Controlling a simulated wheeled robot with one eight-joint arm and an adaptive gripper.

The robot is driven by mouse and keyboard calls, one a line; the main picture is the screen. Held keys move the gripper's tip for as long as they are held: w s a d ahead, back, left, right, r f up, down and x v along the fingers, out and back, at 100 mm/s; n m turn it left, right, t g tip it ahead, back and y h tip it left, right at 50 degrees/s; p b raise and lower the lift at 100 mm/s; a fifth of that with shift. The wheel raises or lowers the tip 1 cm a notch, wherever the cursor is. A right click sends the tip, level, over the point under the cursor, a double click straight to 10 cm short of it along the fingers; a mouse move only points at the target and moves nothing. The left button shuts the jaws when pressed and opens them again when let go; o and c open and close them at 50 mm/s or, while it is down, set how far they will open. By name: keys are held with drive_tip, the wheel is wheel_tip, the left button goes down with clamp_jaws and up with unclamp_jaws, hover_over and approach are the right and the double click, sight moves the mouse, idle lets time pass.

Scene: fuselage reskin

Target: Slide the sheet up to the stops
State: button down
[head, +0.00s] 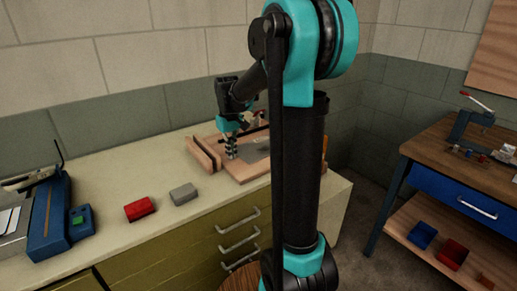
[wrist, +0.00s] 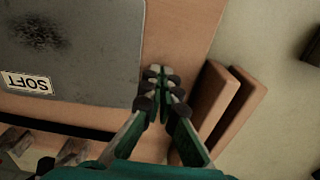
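The grey metal sheet (wrist: 75,55) lies flat on a wooden board (wrist: 185,35) in the wrist view, with a dark smudge and an upside-down "SOFT" label (wrist: 27,83). In the head view the sheet (head: 258,146) is partly hidden behind my arm. My gripper (wrist: 161,73) points down over bare board, just off the sheet's right edge. Its fingertips are together with nothing visible between them. The gripper (head: 231,155) also shows low over the board in the head view; contact with the board cannot be told. A dark strip (wrist: 60,124) runs along the sheet's lower edge; which parts are stops is unclear.
Two wooden bars (wrist: 236,105) stand side by side right of my gripper. On the bench (head: 110,185) lie a red block (head: 139,209), a grey block (head: 184,194) and a blue machine (head: 55,220). A second workbench (head: 435,147) stands at right.

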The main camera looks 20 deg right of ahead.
sight(247, 152)
drive_tip(key=shift+w+d, duration=0.15)
drive_tip(key=shift+d, duration=0.45)
drive_tip(key=shift+w+d, duration=0.2)
drive_tip(key=shift+d, duration=0.45)
drive_tip(key=shift+w+d, duration=0.1)
drive_tip(key=shift+d, duration=0.2)
drive_tip(key=shift+w+d, duration=0.1)
drive_tip(key=shift+d, duration=0.25)
drive_tip(key=shift+w+d, duration=0.1)
drive_tip(key=shift+d, duration=0.2)
drive_tip(key=shift+w+d, duration=0.1)
drive_tip(key=shift+d, duration=0.25)
drive_tip(key=shift+w+d, duration=0.2)
drive_tip(key=shift+d, duration=0.45)
